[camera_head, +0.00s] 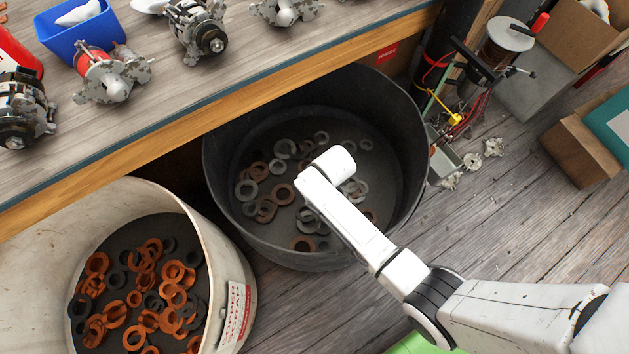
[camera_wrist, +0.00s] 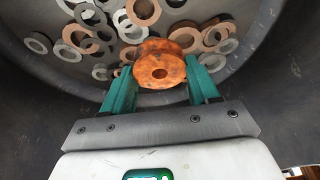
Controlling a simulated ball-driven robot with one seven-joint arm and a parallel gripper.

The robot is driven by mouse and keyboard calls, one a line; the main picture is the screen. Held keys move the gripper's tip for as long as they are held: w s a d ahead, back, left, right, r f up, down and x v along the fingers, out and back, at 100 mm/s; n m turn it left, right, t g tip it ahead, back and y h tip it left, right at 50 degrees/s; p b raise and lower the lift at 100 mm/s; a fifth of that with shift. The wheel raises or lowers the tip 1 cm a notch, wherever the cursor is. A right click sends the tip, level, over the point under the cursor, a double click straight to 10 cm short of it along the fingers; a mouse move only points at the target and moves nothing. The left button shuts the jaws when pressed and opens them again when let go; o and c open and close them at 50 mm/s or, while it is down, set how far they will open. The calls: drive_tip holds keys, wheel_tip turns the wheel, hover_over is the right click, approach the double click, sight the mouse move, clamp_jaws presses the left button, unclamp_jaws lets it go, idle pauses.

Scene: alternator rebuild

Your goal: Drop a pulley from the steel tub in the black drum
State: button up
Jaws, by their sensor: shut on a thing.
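The black drum (camera_head: 235,195) stands under the bench edge in the head view, with several grey and copper-coloured rings on its floor. Its dark inner wall (camera_wrist: 270,90) fills much of the wrist view. My gripper (camera_wrist: 160,68) has green fingers and is shut on an orange, grooved pulley (camera_wrist: 160,72) with a hole in its middle. The pulley is held above the drum's floor, with the rings beyond it. In the head view my white arm reaches over the drum and hides the gripper and pulley. I cannot make out the steel tub.
A cream drum (camera_head: 232,262) with a red-and-white label holds orange and dark rings at the lower left. The bench (camera_head: 150,120) carries alternators and a blue bin (camera_head: 80,35). Cables, loose metal parts and boxes (camera_head: 580,150) lie to the right of the black drum.

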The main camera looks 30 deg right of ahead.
drive_tip(key=shift+f+b, duration=0.3)
drive_tip(key=shift+f, duration=0.3)
drive_tip(key=o, duration=1.3)
drive_tip(key=shift+c, duration=0.2)
drive_tip(key=p+v, duration=0.3)
drive_tip(key=v, duration=0.7)
drive_tip(key=shift+r, duration=0.45)
drive_tip(key=shift+s, duration=0.1)
